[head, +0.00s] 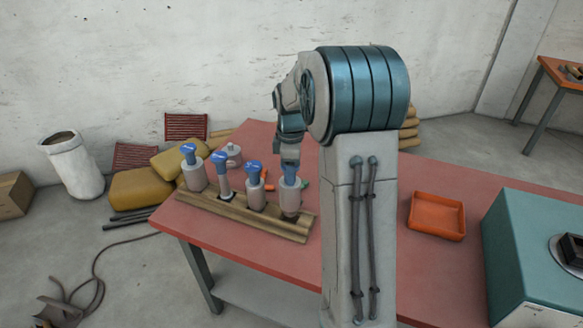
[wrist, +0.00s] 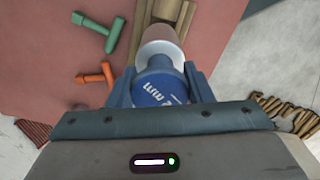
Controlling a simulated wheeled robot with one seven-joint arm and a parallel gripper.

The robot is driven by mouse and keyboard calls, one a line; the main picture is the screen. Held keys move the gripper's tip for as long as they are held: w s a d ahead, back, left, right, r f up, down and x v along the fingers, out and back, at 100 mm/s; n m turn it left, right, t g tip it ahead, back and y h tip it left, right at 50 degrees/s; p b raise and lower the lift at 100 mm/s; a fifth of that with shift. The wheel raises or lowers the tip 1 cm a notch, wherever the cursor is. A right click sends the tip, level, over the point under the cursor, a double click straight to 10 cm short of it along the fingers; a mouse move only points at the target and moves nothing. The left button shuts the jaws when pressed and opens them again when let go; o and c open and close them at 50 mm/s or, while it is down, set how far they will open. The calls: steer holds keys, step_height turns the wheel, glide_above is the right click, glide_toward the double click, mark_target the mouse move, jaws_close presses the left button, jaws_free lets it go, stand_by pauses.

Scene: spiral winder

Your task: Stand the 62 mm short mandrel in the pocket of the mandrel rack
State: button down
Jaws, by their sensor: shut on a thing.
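My gripper (head: 290,172) is shut on a grey mandrel (head: 289,200) with a blue cap. It holds the mandrel upright at the right end of the brown mandrel rack (head: 240,220). In the wrist view the fingers (wrist: 160,72) grip either side of the blue cap (wrist: 160,90), whose lettering is only partly readable, ending in "mm". The mandrel's foot meets the rack in the picture; I cannot tell whether it is seated in the pocket. Three other blue-capped mandrels stand along the rack: left (head: 194,175), second (head: 223,178) and third (head: 255,192).
An orange tool (wrist: 97,76) and a green tool (wrist: 95,28) lie on the red table (head: 385,250) beside the rack. A grey lidded pot (head: 232,157) stands behind it. An orange tray (head: 437,216) and a teal machine (head: 530,260) are to the right.

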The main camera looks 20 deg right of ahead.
steer(key=shift+f+b, duration=1.2)
steer(key=shift+f, duration=0.65)
steer(key=c, duration=0.6)
jaws_free()
step_height(320, 180, up, 14)
steer(key=shift+f, duration=0.1)
steer(key=shift+s, duration=0.1)
